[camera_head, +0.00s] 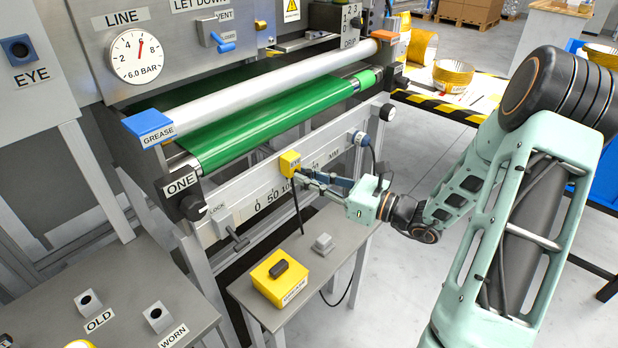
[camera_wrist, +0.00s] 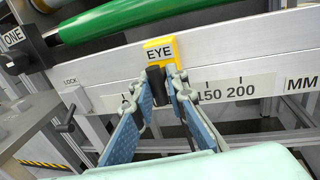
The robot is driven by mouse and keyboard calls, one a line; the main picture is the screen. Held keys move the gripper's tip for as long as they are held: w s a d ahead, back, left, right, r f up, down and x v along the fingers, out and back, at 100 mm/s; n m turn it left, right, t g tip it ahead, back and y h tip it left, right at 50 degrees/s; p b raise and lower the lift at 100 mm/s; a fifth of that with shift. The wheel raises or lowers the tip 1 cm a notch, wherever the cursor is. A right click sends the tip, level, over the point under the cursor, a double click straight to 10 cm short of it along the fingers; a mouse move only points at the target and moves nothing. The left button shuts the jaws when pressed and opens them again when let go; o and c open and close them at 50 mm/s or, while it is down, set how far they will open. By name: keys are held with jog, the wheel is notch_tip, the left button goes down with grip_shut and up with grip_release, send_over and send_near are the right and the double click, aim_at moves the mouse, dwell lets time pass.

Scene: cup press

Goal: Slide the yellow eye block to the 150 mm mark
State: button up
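The yellow eye block (camera_head: 289,163) sits on the pale rail of the machine, above the millimetre scale. In the wrist view the block (camera_wrist: 160,50), labelled EYE, is left of the 150 mark on the scale (camera_wrist: 232,91). In the head view it is roughly above the 100 figure. My gripper (camera_wrist: 161,76) has its fingertips close together on either side of the dark stem under the block and looks shut on it. The fingers hide part of the scale. My gripper (camera_head: 301,178) reaches the rail from the right in the head view.
A LOCK lever (camera_head: 238,242) stands at the rail's left end. The green roller (camera_head: 280,125) runs above the rail.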

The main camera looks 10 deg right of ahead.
grip_shut()
jog(key=w+d, duration=0.1)
jog(key=d, duration=0.1)
jog(key=w+d+p, duration=0.1)
jog(key=w+d, duration=0.1)
jog(key=shift+s, duration=0.1)
jog(key=o, duration=0.6)
grip_release()
